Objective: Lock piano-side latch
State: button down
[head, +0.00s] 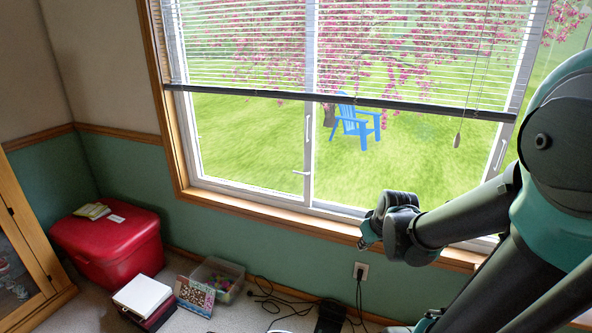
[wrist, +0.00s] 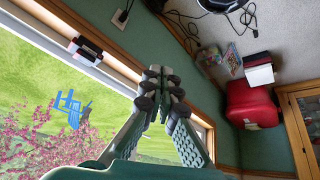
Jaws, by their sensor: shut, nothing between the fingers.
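The window (head: 309,150) has a white frame with two sashes. A slim white handle (head: 307,128) is on the middle upright, with a small white lever (head: 301,173) sticking out below it. Another white handle (head: 499,155) is on the right upright. In the wrist view a small dark and pale fitting (wrist: 88,47) is on the window frame, beyond my fingers. I cannot tell which of these is the piano-side latch. My gripper (head: 367,238) is in front of the lower window frame, right of the middle upright; its fingers are together and empty in the wrist view (wrist: 163,80).
A wooden sill (head: 270,213) runs under the window. A half-lowered blind (head: 250,60) and its cord pull (head: 457,140) hang above. A red chest (head: 105,245), white box (head: 142,293), clear bin (head: 218,277) and cables (head: 270,292) lie below. No piano shows.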

jog(key=w+a+r+n+t+y, duration=0.1)
jog(key=w+a+n, duration=0.4)
jog(key=w, duration=0.7)
jog(key=w+a+r+n+t+y, duration=0.1)
jog(key=w+a+n, duration=0.4)
jog(key=w, duration=0.8)
jog(key=w+a+r+n+t+y, duration=0.2)
jog(key=w+a+n, duration=0.3)
jog(key=w+a, duration=0.4)
jog(key=w+t+y, duration=0.1)
jog(key=w, duration=0.3)
jog(key=shift+w, duration=0.15)
jog(key=shift+w, duration=0.1)
send_near(295, 172)
jog(key=a+x, duration=0.1)
jog(key=x, duration=0.4)
jog(key=shift+w+d+f, duration=0.25)
jog(key=shift+w+f, duration=0.05)
jog(key=shift+f, duration=0.05)
